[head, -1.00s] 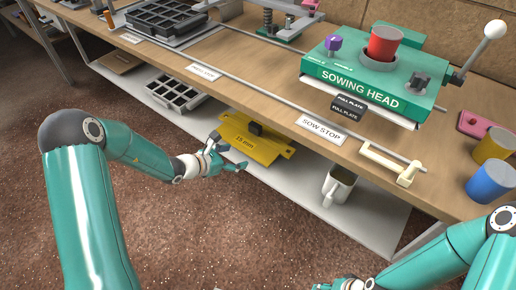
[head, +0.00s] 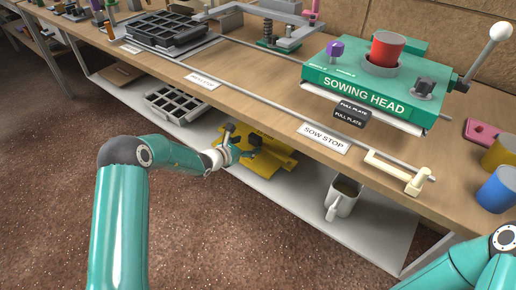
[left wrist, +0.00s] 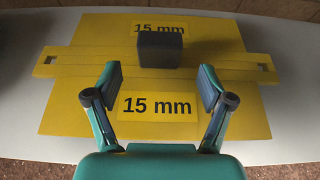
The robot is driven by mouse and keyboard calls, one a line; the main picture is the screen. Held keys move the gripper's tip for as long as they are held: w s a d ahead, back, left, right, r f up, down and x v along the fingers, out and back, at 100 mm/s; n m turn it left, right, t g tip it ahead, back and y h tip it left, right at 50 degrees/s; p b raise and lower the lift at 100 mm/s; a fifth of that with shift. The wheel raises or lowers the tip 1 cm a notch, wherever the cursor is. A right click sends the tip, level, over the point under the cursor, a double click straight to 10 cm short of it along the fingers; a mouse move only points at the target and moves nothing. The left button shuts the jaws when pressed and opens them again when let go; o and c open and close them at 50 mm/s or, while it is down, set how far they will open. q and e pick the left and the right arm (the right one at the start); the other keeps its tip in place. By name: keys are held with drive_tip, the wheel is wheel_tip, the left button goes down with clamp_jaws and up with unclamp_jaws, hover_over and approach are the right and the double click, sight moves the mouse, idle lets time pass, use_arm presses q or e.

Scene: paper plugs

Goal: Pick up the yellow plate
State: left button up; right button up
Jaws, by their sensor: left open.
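The yellow plate (head: 280,160) lies on the light lower shelf under the workbench. In the left wrist view the yellow plate (left wrist: 70,119) shows two "15 mm" labels and a dark block-shaped handle (left wrist: 161,49) standing on it. My left gripper (head: 245,147) reaches in over the plate and hides part of it. In the left wrist view my left gripper (left wrist: 161,86) is open, its two fingers apart on either side of the near label. The handle is just beyond the fingertips, not between them. Only part of my right arm shows at the lower right; its gripper is out of view.
The workbench edge (head: 270,115) overhangs the shelf. The green sowing head (head: 370,85) stands on the bench.

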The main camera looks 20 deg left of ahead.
sight(253, 141)
use_arm(q)
drive_tip(key=shift+b+x, duration=0.45)
drive_tip(key=shift+x, duration=2.1)
drive_tip(key=shift+r, duration=0.2)
drive_tip(key=c, duration=1.5)
drive_tip(key=shift+r, duration=0.1)
